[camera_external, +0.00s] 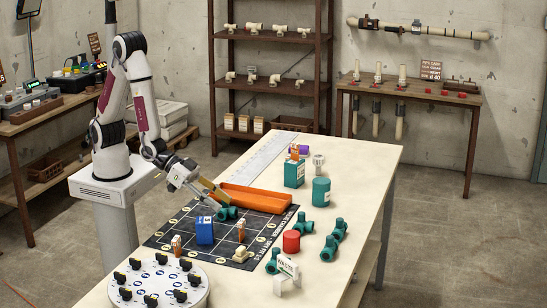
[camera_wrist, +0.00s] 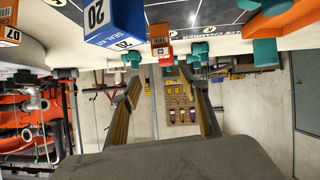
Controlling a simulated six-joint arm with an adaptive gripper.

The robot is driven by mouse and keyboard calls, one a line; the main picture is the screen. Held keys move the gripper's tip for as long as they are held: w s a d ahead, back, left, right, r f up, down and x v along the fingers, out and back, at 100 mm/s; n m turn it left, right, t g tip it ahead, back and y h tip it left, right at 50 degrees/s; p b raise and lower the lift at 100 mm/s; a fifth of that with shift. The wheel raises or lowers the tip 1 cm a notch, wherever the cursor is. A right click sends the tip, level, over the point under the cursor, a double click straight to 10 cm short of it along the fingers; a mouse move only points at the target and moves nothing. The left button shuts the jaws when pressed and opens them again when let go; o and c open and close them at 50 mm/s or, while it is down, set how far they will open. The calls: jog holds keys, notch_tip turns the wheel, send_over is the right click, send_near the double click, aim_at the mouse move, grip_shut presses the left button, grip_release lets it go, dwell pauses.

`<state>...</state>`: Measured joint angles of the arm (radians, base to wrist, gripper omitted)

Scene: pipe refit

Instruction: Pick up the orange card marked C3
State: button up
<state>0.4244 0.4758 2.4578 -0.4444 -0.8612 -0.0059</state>
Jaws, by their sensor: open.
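My gripper (camera_external: 212,198) is over the far part of the black gridded mat (camera_external: 190,238), close to a teal pipe fitting (camera_external: 228,213); I cannot tell whether they touch. In the wrist view my gripper (camera_wrist: 162,82) is open, with nothing seen between its two yellow-lined fingers. I cannot make out a card marked C3 in either view. Small orange-and-white pieces stand on the mat, one at the front left (camera_external: 176,245) and one right of the blue box (camera_external: 240,230). The wrist view shows an orange-red piece with a label (camera_wrist: 160,45), its marking too small to read.
A blue box (camera_external: 205,230) stands on the mat; the wrist view shows it marked 20 (camera_wrist: 115,20). An orange tray (camera_external: 256,199) lies behind the mat. Teal fittings (camera_external: 330,248), a red cylinder (camera_external: 291,241) and teal containers (camera_external: 321,191) stand to the right. A white dial (camera_external: 155,284) is in front.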

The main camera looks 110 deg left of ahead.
jog(key=t, duration=0.1)
send_near(240, 221)
jog(key=shift+w+d+f+y, duration=0.2)
jog(key=shift+w+f, duration=0.25)
jog(key=shift+f, duration=0.15)
jog(key=shift+w+d+f+y, duration=0.2)
jog(key=shift+w+f, duration=0.25)
jog(key=shift+f, duration=0.1)
jog(key=shift+w+t, duration=0.1)
jog(key=shift+t, duration=0.2)
jog(key=shift+w+f+m, duration=0.15)
jog(key=shift+w+f, duration=0.1)
jog(key=shift+w, duration=0.3)
jog(key=shift+w+f+m, duration=0.15)
jog(key=shift+w+f, duration=0.1)
jog(key=shift+w, duration=0.35)
jog(key=shift+w+a, duration=0.1)
jog(key=shift+w+a+f, duration=0.1)
jog(key=shift+w+a, duration=0.05)
jog(key=shift+w, duration=0.6)
jog(key=shift+w+a, duration=0.1)
jog(key=shift+w, duration=0.7)
jog(key=shift+x, duration=1)
jog(key=shift+f, duration=0.1)
jog(key=shift+c, duration=0.3)
jog(key=c, duration=0.9)
